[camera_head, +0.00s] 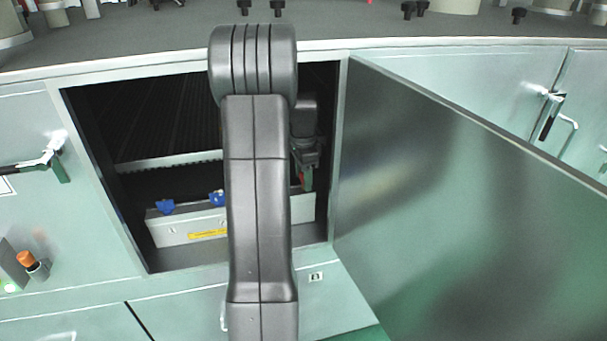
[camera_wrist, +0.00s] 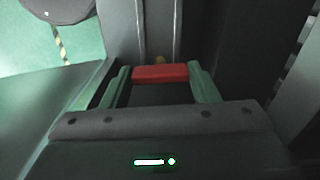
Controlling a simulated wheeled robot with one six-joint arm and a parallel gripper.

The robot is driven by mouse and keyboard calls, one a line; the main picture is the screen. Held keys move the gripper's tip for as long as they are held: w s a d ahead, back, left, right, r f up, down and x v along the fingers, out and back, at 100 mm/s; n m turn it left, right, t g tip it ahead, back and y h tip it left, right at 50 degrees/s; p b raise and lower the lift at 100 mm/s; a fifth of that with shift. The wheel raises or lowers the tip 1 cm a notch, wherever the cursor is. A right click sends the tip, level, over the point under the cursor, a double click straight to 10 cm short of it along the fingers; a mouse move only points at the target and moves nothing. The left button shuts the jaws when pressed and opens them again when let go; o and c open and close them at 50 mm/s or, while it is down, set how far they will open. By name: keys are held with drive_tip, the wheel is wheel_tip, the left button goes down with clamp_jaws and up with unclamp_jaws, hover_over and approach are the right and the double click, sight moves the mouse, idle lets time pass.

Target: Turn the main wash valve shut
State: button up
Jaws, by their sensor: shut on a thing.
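A red valve handle (camera_wrist: 160,73) lies between the two green fingers of my gripper (camera_wrist: 160,80) in the wrist view. My gripper is shut on it, with the red bar running across from finger to finger.
The cabinet door (camera_head: 450,190) stands open to the right, close to my arm. Inside are a pale manifold box (camera_head: 170,231) and blue knobs (camera_head: 166,206). The cabinet frame (camera_head: 337,150) is close to the gripper's right. An orange-topped button (camera_head: 26,258) is at lower left.

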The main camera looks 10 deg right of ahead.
drive_tip(key=shift+m, duration=0.5)
drive_tip(key=o, duration=1)
drive_tip(key=shift+n, duration=0.3)
